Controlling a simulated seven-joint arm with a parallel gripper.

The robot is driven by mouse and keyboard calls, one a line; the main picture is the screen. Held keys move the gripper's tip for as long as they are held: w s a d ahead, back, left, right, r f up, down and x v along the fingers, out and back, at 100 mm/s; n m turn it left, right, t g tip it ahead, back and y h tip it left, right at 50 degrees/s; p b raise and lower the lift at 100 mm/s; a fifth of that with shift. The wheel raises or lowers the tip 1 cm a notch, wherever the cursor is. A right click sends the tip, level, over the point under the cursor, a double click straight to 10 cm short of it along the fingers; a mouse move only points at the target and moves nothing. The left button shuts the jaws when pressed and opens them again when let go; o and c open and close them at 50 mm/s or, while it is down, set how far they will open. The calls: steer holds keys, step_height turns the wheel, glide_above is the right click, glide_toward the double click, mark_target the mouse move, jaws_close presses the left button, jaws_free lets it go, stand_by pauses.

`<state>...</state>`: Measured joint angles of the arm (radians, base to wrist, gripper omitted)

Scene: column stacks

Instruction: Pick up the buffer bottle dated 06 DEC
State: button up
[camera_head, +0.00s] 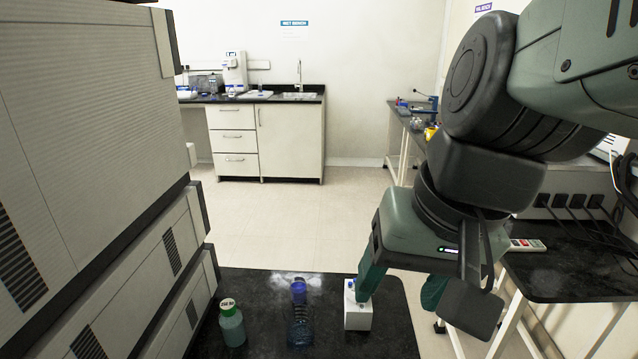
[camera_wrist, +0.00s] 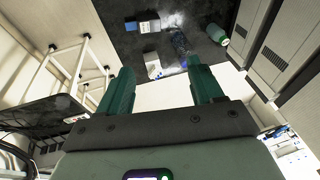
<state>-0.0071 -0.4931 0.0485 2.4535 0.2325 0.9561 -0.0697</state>
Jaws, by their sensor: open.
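The cap marking is too small for me to read a date surely. In the wrist view the green bottle (camera_wrist: 219,31) is at the upper right and the dark blue bottle (camera_wrist: 181,44) is left of it. My gripper (camera_head: 402,290) is open and empty, to the right of both bottles. Its two green fingers (camera_wrist: 160,78) are apart in the wrist view.
A small white box (camera_head: 357,317) stands near my left finger; it also shows in the wrist view (camera_wrist: 152,68). A blue and white item (camera_wrist: 148,26) lies farther off there. The tall grey cabinet (camera_head: 95,150) walls the left side. A side table (camera_head: 560,270) is at right.

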mark_target(233, 312)
steer(key=w+a+f+m+g+y, duration=0.3)
steer(key=w+a+f+m+y, duration=0.15)
steer(key=a+f+y, duration=0.35)
steer(key=w+a+f+m+g+y, duration=0.35)
steer(key=w+a+f+y, duration=0.2)
steer(key=a, duration=0.55)
steer(key=w+a+f+m+t, duration=0.1)
steer(key=w+f+m+t, duration=0.2)
steer(key=f+m+t, duration=0.6)
steer(key=w+a+f+m+t, duration=0.2)
steer(key=w+f+m+t, duration=0.25)
steer(key=f+m, duration=0.4)
steer(key=shift+n, duration=0.55)
steer(key=x, duration=0.3)
steer(key=f+x, duration=0.1)
steer(key=x, duration=0.5)
steer(key=shift+a+f, duration=0.3)
steer(key=shift+a, duration=0.15)
steer(key=shift+s, duration=0.1)
jaws_close()
